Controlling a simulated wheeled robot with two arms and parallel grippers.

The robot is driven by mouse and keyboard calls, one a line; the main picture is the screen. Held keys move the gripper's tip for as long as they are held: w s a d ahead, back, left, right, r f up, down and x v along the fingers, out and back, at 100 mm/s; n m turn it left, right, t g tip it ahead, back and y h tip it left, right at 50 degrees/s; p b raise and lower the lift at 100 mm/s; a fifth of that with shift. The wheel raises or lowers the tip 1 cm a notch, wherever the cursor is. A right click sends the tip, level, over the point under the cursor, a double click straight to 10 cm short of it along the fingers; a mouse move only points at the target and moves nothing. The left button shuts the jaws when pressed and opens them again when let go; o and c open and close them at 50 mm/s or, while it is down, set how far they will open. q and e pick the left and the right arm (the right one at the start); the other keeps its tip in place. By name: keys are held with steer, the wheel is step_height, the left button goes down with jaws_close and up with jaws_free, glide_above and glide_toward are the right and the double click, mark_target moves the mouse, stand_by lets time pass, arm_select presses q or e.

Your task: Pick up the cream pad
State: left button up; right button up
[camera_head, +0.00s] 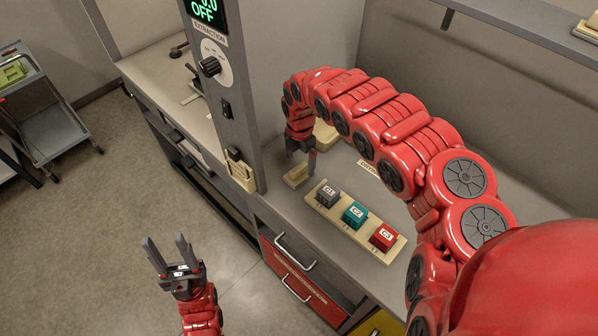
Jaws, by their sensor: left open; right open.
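A small cream pad (296,178) lies on the grey bench top, just left of the block tray. My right gripper (301,165) points down at the pad's far right end, open. I cannot tell whether its fingers touch the pad or straddle it. My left gripper (171,259) is open and empty, low over the floor in front of the bench, well away from the pad.
A cream tray (318,208) holds a grey block (328,193), a teal block (355,213) and a red block (383,237). Another cream object (325,136) stands behind my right gripper. A grey control column (240,125) rises left of the pad.

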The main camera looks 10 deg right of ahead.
mark_target(298, 167)
steer(key=f, duration=0.1)
steer(key=f+p, duration=0.1)
steer(key=f, duration=0.1)
steer(key=shift+a+f, duration=0.1)
steer(key=shift+a, duration=0.25)
steer(key=shift+d+f+p, duration=0.15)
steer(key=shift+f+p, duration=0.15)
steer(key=shift+f, duration=0.4)
steer(key=c, duration=1.3)
steer(key=shift+r, duration=0.1)
steer(key=shift+w+r+b, duration=0.1)
steer(key=shift+r+b, duration=0.25)
steer(key=shift+r, duration=0.55)
step_height(298, 167, up, 7)
steer(key=shift+d+f+b, duration=0.1)
steer(key=shift+b, duration=0.75)
steer(key=shift+r, duration=0.65)
